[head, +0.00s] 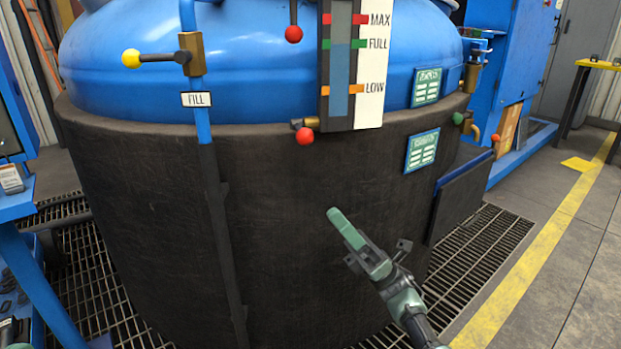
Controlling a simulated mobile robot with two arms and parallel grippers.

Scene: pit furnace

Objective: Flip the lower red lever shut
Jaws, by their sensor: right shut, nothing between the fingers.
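The lower red lever (305,136) sits at the bottom of the sight gauge (339,70), just below a small brass valve body (306,123). Its red ball hangs in front of the dark tank jacket, and its stem is mostly hidden behind the ball. The upper red lever (294,34) hangs down left of the gauge, its ball at the lower end. My right gripper (340,222) has green fingers, shut and empty. It points up and left in front of the jacket, below and right of the lower red ball, apart from it.
The blue tank (250,75) stands in a dark jacket (280,210). A yellow-knobbed lever (131,59) sticks out left of the FILL pipe (200,120). A side panel (460,198) juts out at the right. Floor grating (490,245) surrounds the tank.

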